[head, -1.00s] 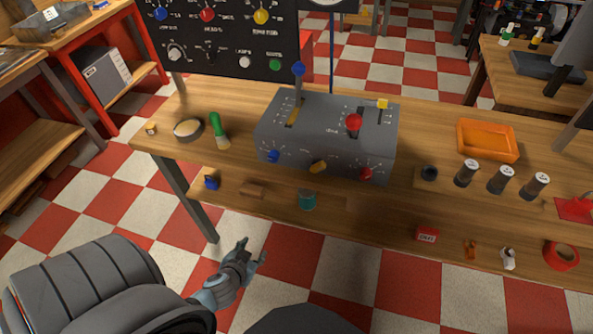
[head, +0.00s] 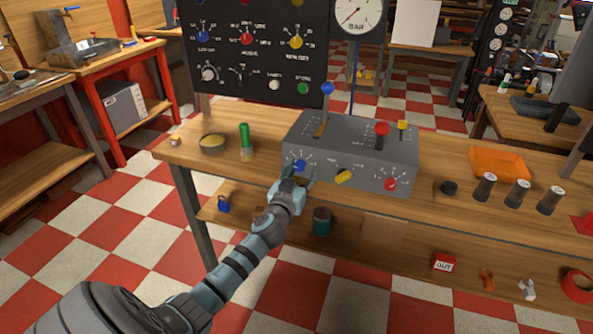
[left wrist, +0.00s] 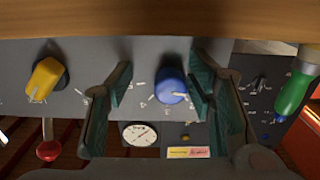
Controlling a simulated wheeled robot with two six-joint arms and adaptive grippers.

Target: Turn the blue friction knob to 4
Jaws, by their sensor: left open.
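The blue knob (head: 300,165) is on the left of the front face of the grey control box (head: 350,150). In the left wrist view the blue knob (left wrist: 172,87) shows a white pointer mark toward the lower right, with small numerals around it too blurred to read. My left gripper (head: 298,174) is open in front of the knob. In the left wrist view its fingers (left wrist: 165,100) stand on either side of the knob, with a wide gap to the left finger and a narrow one to the right. My right gripper is not in view.
A yellow knob (head: 343,176) and a red knob (head: 390,184) sit right of the blue one. Levers rise from the box top. A black panel (head: 262,70) stands behind.

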